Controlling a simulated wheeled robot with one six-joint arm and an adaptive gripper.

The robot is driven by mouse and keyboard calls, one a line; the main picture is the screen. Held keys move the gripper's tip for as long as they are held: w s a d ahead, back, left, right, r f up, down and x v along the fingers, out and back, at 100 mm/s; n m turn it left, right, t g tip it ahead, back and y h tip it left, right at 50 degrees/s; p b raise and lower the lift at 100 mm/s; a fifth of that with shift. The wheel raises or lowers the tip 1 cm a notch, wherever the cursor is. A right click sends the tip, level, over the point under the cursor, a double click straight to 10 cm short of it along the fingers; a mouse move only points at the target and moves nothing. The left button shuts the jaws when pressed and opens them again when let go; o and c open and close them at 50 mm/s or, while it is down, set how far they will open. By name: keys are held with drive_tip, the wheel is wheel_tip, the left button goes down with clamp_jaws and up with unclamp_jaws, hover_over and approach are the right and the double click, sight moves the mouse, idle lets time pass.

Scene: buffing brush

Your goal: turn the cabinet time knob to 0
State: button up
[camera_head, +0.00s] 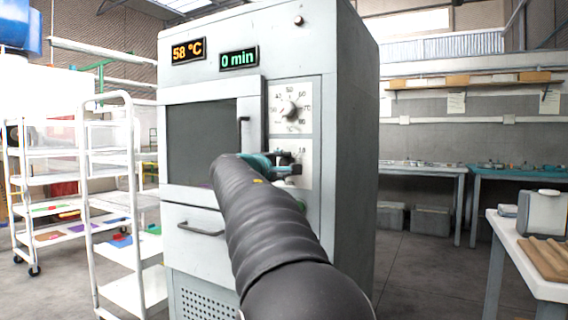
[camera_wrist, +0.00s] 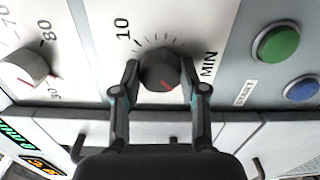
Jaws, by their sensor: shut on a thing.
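The cabinet (camera_head: 345,130) stands in the middle of the head view. Its displays read 58 °C (camera_head: 188,50) and 0 min (camera_head: 239,59). The time knob (camera_wrist: 161,68) is dark and round with a red pointer mark, on a white dial marked 10 and MIN in the wrist view. My gripper (camera_wrist: 162,78) has one finger on each side of this knob and is shut on it. In the head view my gripper (camera_head: 284,165) is at the lower dial plate, and my arm hides part of the panel and most of the time knob.
The temperature knob (camera_head: 289,108) is above the time knob. A green button (camera_wrist: 279,43) and a blue button (camera_wrist: 302,89) sit beside the time dial in the wrist view. The door handle (camera_head: 243,134) is left of the panel. A white shelf cart (camera_head: 137,200) stands at left.

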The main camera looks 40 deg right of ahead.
drive_tip(key=shift+n, duration=0.4)
drive_tip(key=o, duration=1.1)
drive_tip(key=shift+o, duration=0.2)
drive_tip(key=v, duration=1.2)
drive_tip(key=shift+w, duration=0.15)
